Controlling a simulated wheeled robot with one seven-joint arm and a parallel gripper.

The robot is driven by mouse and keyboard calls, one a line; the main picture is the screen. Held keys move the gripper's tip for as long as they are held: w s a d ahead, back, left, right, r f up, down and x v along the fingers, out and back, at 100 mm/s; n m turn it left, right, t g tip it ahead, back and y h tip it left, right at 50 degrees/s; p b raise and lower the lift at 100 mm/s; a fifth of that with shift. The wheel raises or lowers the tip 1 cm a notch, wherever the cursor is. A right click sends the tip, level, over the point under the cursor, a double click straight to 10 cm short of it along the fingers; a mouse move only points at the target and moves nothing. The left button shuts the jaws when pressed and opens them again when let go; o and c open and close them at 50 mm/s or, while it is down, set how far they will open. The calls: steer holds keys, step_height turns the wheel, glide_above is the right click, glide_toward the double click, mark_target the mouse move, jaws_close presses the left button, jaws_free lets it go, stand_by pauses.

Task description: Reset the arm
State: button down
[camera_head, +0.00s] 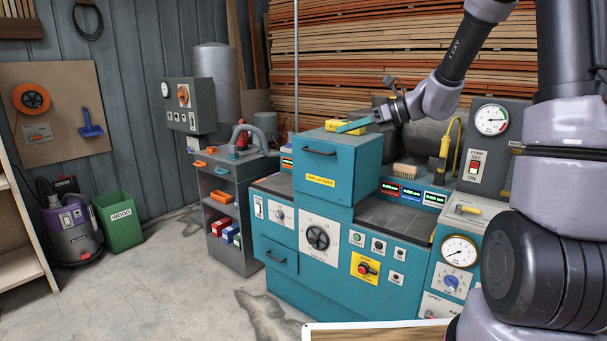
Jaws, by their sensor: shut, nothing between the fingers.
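My arm comes in from the right side of the head view and reaches toward the middle. My gripper (350,127) is over the top of the teal machine (322,226), just above or at its raised box section (313,183). A yellow item (345,127) lies on the box top right by the fingers. Whether the fingers touch it or the box top cannot be told.
A pressure gauge panel (490,121) and a yellow-handled tool (446,153) stand behind the machine at right. A grey tool cart (233,208) and green bin (118,219) stand left. The floor at front left is clear.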

steer(key=s+d+r+n+t+h, duration=0.1)
steer(key=s+d+r+n+h, duration=0.1)
steer(key=s+n, duration=0.5)
steer(key=s+d+r+n+h, duration=0.3)
steer(key=s+d+n+h, duration=0.2)
steer(key=s, duration=0.4)
steer(key=s+d+r+n+t+h, duration=0.1)
steer(key=s+d+r+n+h, duration=0.1)
steer(key=s+d+n, duration=0.3)
steer(key=s+n+h, duration=0.1)
steer(key=s+n, duration=0.3)
steer(key=shift+d+r+t+h, duration=0.3)
steer(key=shift+r+h, duration=0.1)
steer(key=shift+w, duration=0.1)
